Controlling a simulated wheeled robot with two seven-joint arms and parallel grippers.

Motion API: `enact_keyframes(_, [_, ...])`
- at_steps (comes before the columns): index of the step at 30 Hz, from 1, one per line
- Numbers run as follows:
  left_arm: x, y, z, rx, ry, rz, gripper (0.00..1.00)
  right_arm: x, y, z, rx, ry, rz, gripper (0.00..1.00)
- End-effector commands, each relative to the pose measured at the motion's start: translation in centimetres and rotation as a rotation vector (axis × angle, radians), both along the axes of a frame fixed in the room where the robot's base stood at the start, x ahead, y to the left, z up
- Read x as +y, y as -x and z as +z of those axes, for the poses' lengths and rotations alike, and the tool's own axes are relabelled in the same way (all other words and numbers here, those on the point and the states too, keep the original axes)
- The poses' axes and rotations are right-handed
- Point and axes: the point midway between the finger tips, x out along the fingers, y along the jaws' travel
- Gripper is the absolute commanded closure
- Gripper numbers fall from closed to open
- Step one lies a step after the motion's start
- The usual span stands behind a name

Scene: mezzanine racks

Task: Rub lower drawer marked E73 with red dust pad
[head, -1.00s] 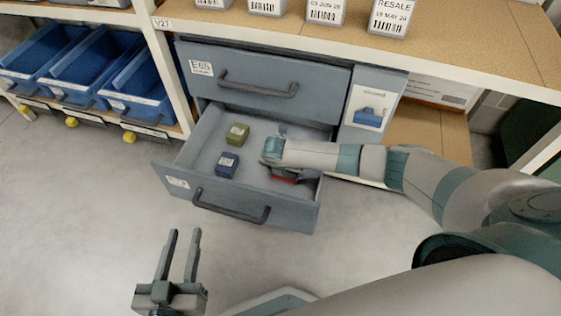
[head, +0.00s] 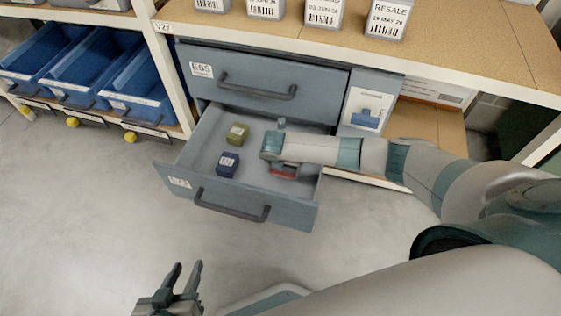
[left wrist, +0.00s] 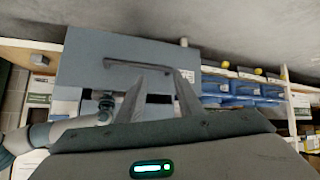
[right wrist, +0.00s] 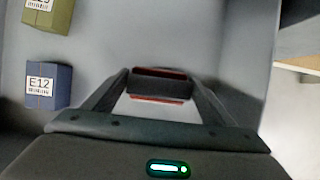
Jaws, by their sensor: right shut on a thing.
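The lower drawer (head: 285,209) is pulled open below the drawer marked E65; its label (head: 179,183) is too blurred to read surely. The red dust pad (head: 284,175) is inside the drawer, at its right side. In the right wrist view the pad (right wrist: 158,85) shows red edges and a dark middle between my fingers. My right gripper (right wrist: 155,92) is shut on it, reaching down into the drawer; its fingers are mostly hidden in the head view. My left gripper (head: 186,272) is open and empty, in front of the drawer over the floor.
A green box (head: 237,134) and a blue box (head: 227,165), marked E12 in the right wrist view, sit in the drawer's left part. The closed upper drawer (head: 262,80) overhangs the back. Blue bins (head: 135,88) stand left. The floor in front is clear.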

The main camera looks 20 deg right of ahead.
Motion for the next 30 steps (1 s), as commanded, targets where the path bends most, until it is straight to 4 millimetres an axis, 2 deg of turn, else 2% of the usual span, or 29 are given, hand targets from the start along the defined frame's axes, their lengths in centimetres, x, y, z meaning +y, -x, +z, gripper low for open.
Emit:
enact_keyframes(19, [3.6, 3.4, -2.2, 0.275, -0.123, 0.014, 0.67, -0.7, 0.2, 2.6, -0.001, 0.001, -0.008, 0.44])
enact_keyframes(30, [6.1, 4.9, -2.5, 0.405, -0.203, 0.034, 0.67, -1.1, 0.4, 4.3, 0.0, 0.0, -0.013, 0.44])
